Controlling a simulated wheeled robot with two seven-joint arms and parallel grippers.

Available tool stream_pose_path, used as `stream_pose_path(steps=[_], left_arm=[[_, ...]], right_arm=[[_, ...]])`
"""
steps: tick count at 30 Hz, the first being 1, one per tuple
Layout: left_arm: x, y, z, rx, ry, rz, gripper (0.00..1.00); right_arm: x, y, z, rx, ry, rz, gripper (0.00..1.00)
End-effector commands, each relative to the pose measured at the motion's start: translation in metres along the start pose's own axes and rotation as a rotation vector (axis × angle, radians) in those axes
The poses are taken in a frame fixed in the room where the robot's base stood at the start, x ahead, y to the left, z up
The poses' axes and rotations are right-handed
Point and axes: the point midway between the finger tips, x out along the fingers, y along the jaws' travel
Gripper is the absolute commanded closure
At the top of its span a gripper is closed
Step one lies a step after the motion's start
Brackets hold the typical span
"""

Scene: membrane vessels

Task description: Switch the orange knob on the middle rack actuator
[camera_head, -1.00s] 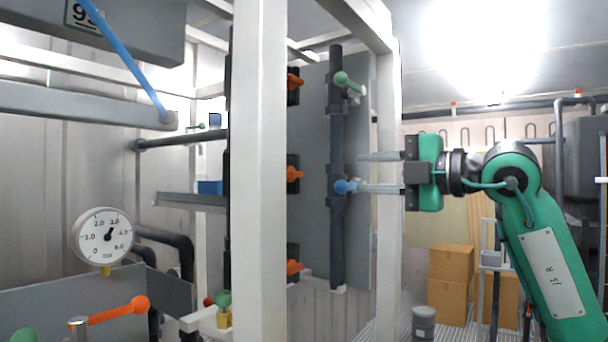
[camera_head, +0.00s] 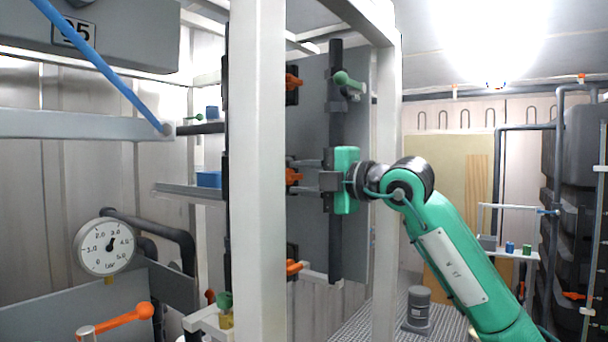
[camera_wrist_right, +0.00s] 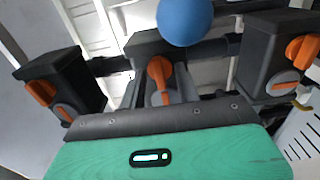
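The rack carries three dark actuators with orange knobs, one above another in the head view. The middle orange knob (camera_head: 293,175) sits between the fingertips of my right gripper (camera_head: 306,176). The fingers are apart, above and below the knob, and I see no clear contact. In the right wrist view, the middle knob (camera_wrist_right: 160,74) is straight ahead of the gripper's dark front plate. The upper orange knob (camera_head: 292,81) and lower orange knob (camera_head: 294,267) are clear of the gripper. My left gripper is not in view.
A white post (camera_head: 258,200) stands left of the actuators. A dark vertical pipe (camera_head: 336,90) with a green-handled valve (camera_head: 346,80) is close to my right gripper. A blue ball handle (camera_wrist_right: 185,20) shows in the wrist view. A pressure gauge (camera_head: 104,247) is at left.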

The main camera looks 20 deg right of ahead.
Motion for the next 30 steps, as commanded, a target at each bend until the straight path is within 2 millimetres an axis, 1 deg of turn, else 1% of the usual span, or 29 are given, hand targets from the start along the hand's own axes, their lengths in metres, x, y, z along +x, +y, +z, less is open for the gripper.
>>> stream_pose_path(steps=[4, 9, 20, 26, 30], left_arm=[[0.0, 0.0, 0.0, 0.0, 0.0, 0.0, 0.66], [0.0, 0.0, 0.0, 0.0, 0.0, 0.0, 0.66], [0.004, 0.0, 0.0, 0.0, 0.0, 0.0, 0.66], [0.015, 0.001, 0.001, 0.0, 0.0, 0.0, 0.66], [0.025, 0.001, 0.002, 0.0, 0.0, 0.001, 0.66]], right_arm=[[0.0, 0.0, 0.0, 0.0, 0.0, 0.0, 0.67], [0.0, 0.0, 0.0, 0.0, 0.0, -0.001, 1.0], [0.0, -0.002, 0.0, -0.027, 0.001, -0.002, 1.0], [0.0, -0.003, -0.001, -0.119, 0.001, -0.001, 1.0], [0.0, -0.004, -0.001, -0.226, 0.002, 0.0, 1.0]])
